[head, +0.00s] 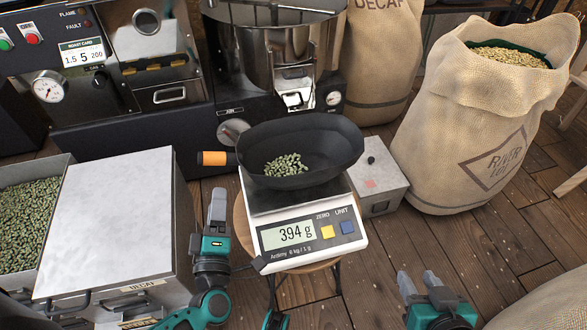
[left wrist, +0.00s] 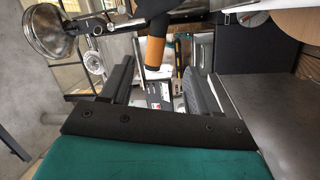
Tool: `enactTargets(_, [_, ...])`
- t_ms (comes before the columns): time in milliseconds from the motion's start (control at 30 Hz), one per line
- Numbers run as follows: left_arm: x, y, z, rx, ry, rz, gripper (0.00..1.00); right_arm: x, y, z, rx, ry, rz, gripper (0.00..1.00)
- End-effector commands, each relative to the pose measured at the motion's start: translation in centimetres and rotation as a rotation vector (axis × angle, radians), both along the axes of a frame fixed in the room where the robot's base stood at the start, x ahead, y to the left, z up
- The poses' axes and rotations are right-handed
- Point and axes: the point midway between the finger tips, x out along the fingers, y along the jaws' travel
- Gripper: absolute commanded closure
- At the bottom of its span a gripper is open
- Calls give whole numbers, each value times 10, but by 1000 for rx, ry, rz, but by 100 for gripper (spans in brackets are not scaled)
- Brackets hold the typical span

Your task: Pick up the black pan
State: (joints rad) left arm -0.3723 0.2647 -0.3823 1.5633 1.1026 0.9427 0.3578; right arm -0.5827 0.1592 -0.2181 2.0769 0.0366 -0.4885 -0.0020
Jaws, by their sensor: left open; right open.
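The black pan (head: 330,145) sits on the scale (head: 305,235), which reads 394 g, with a small heap of green beans (head: 286,166) in it. Its handle, black and orange (head: 216,158), points left over the roaster's front. The orange handle end also shows in the left wrist view (left wrist: 156,50), ahead of and between my open fingers, not gripped. My left gripper (head: 217,200) is open and empty, just in front of the handle, its fingers seen edge-on in the head view. My right gripper (head: 419,280) is open and empty at the lower right, away from the pan.
The scale stands on a round stool (head: 240,222). A metal bin (head: 120,220) stands left of my left gripper, beside a tray of green beans (head: 28,215). The roaster (head: 130,115) is behind. A small metal box (head: 378,180) and a River Lot sack (head: 470,130) stand right.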

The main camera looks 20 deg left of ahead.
Motion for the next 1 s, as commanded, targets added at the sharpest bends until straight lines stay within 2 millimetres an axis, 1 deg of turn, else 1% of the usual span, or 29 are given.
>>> enactTargets(33, [10, 4, 2, 1, -6, 2, 39, -1, 1, -1, 1, 1, 0, 57])
enactTargets(100, [23, 8, 5, 3, -6, 1, 39, -1, 1, -3, 2, 4, 1, 57])
enactTargets(300, [53, 19, 9, 3, -3, 0, 39, -2, 3, -5, 10, 10, -2, 57])
enactTargets(533, [70, 24, 13, 3, -3, -1, 39, -1, 5, -4, 18, 6, -5, 57])
enactTargets(700, [95, 32, 18, 5, -4, -2, 39, -2, 6, -10, 19, 11, -4, 57])
enactTargets(800, [105, 36, 20, 3, -3, -1, 39, -2, 6, -12, 19, 14, -2, 57])
enactTargets(900, [110, 37, 20, 4, 0, -2, 39, -2, 7, -11, 20, 13, -2, 57])
enactTargets(1000, [111, 38, 21, 4, 0, -2, 39, -1, 7, -10, 20, 12, -1, 57])
